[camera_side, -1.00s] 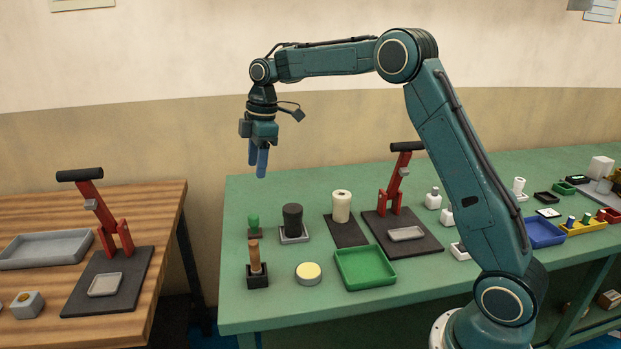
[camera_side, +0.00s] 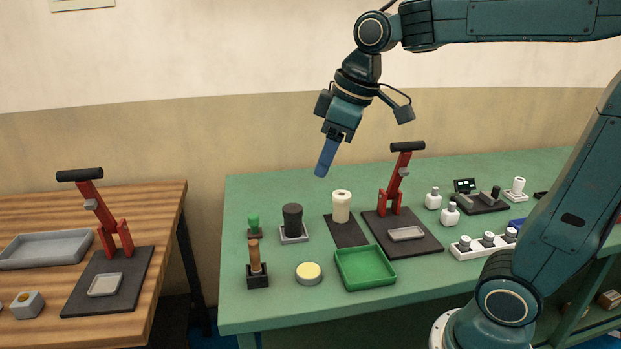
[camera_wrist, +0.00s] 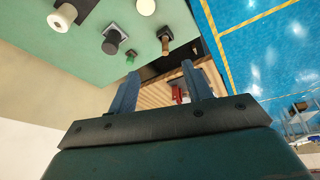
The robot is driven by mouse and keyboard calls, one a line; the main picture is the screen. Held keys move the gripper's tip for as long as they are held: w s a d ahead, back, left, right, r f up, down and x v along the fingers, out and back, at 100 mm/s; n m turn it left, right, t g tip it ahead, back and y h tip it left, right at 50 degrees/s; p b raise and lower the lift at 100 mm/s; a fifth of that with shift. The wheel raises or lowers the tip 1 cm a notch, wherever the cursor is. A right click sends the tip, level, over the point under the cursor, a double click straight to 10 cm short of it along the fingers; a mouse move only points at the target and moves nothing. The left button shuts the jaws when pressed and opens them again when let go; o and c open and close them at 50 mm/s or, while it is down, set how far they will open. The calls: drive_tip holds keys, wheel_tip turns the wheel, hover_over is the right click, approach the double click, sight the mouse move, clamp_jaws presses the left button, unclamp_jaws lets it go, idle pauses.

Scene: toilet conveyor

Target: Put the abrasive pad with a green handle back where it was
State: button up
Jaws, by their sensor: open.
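The abrasive pad's green handle (camera_side: 254,223) stands upright on a small dark square base (camera_side: 255,234) at the left end of the green table. The pad under it is too small to make out. The green handle also shows in the wrist view (camera_wrist: 131,57). My gripper (camera_side: 321,172) is in the air, up and right of the handle, above the back of the table, and tilted. In the wrist view my gripper (camera_wrist: 163,88) has its two blue fingers well apart, with nothing held between them.
A black cylinder (camera_side: 292,218), a wooden handle in a black holder (camera_side: 256,262) and a yellow-topped disc (camera_side: 308,272) stand near the green handle. A white roll (camera_side: 342,205), an empty green tray (camera_side: 365,268) and a red lever press (camera_side: 401,180) stand to the right.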

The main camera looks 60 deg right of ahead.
drive_tip(key=s+f+m+t, duration=0.1)
drive_tip(key=s+f+m, duration=0.3)
drive_tip(key=s, duration=0.9)
drive_tip(key=shift+s+a+f+t, duration=0.2)
drive_tip(key=shift+s+f+t, duration=0.15)
drive_tip(key=shift+f, duration=0.3)
